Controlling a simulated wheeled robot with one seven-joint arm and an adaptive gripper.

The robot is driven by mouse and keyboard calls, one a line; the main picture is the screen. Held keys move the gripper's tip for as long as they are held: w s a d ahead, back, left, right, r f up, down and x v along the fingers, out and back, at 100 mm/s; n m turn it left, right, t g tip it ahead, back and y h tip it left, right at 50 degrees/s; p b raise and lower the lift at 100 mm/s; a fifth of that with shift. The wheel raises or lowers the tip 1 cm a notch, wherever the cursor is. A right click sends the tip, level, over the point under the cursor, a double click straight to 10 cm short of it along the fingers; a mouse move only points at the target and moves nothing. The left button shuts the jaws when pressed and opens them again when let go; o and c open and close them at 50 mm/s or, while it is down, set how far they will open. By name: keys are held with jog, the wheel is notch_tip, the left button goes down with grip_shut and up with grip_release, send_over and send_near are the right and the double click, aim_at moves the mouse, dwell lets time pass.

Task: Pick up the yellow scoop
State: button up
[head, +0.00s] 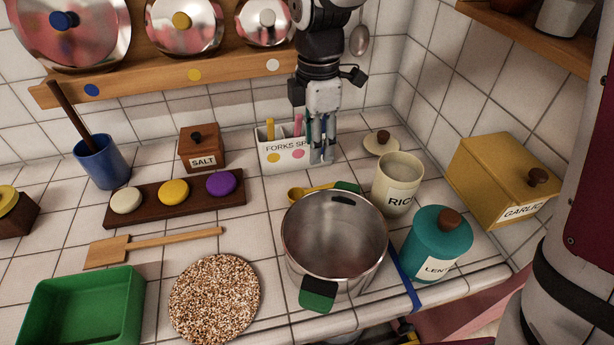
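The yellow scoop (297,194) lies on the white tiled counter just behind the steel pot. Its bowl end shows at the left, and its handle runs right toward the pot's green rear handle; the pot may hide part of it. My gripper (322,159) points down above and behind the scoop, in front of the right end of the white utensil holder. It is apart from the scoop, and nothing shows between its fingers. The two fingertips look close together from this angle, so I cannot tell how far open they are.
The steel pot (335,240) stands close in front of the scoop. The rice jar (397,184) and teal lentil jar (437,243) stand to the right. The utensil holder (278,152) stands behind. A dark wooden tray (150,209) with knobs lies left, with bare tiles between.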

send_over(313, 190)
jog(key=f, duration=0.7)
jog(key=shift+w+d+f, duration=0.1)
jog(key=shift+d+f, duration=0.1)
jog(key=shift+a+f, duration=0.15)
jog(key=shift+f, duration=1.15)
jog(key=shift+a+f, duration=0.1)
jog(key=shift+f, duration=1.2)
grip_shut()
